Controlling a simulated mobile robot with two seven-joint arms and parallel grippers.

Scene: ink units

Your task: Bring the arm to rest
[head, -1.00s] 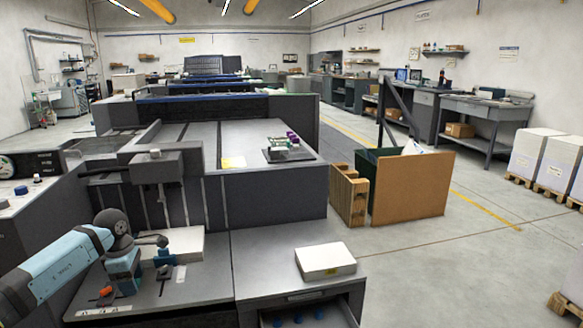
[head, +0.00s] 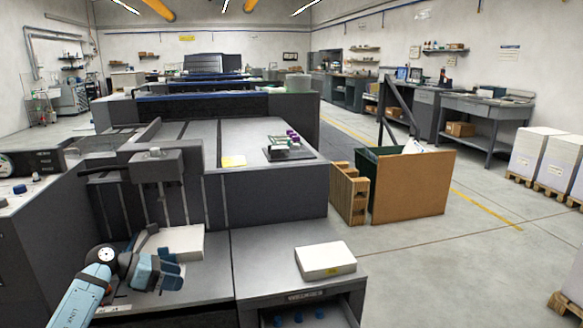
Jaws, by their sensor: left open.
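My left arm comes in from the bottom left. My left gripper (head: 168,271) is open and empty over the grey worktop (head: 208,283). A white stack of paper (head: 179,243) lies just behind the gripper, which hides part of it. My right gripper is not in view.
A white block with a yellow label (head: 325,260) lies on the grey cabinet to the right. Its drawer (head: 305,318) is open below, with blue items inside. The press body (head: 270,198) stands behind. Wooden pallets (head: 348,193) and a brown board (head: 412,187) stand on the floor.

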